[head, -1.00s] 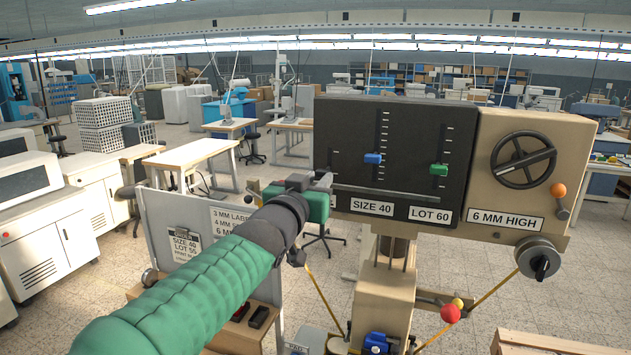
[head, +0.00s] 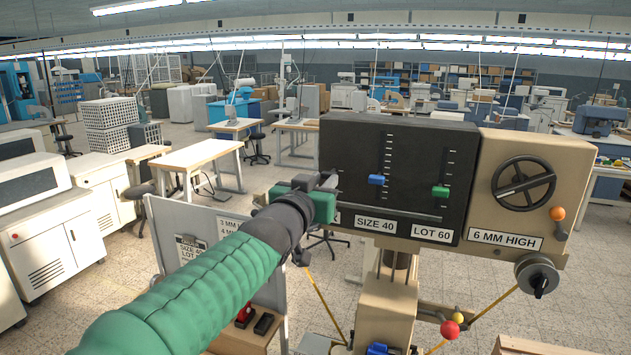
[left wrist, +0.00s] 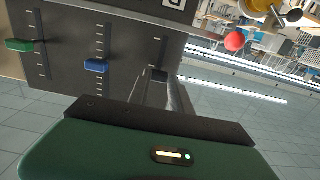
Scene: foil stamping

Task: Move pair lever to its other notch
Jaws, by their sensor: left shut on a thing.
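The machine's black panel (head: 345,140) carries a blue slider (head: 377,180) and a green slider (head: 440,191) in upright scaled slots. My left gripper (head: 328,181) is at the panel's left end, in front of its face. In the left wrist view, which is upside down, my gripper's dark fingers (left wrist: 165,92) are shut on a small dark slider knob (left wrist: 158,75) in a third scaled slot. The fingers mostly hide this knob. No label naming a pair lever is readable, so I cannot tell if this is it. My right gripper is not in view.
A handwheel (head: 525,185) and orange knob (head: 557,213) are on the beige housing at right. Red (head: 449,329) and yellow (head: 458,317) balls sit below. A sign board (head: 165,235) stands left of the machine, behind my arm. Tables and open floor lie beyond.

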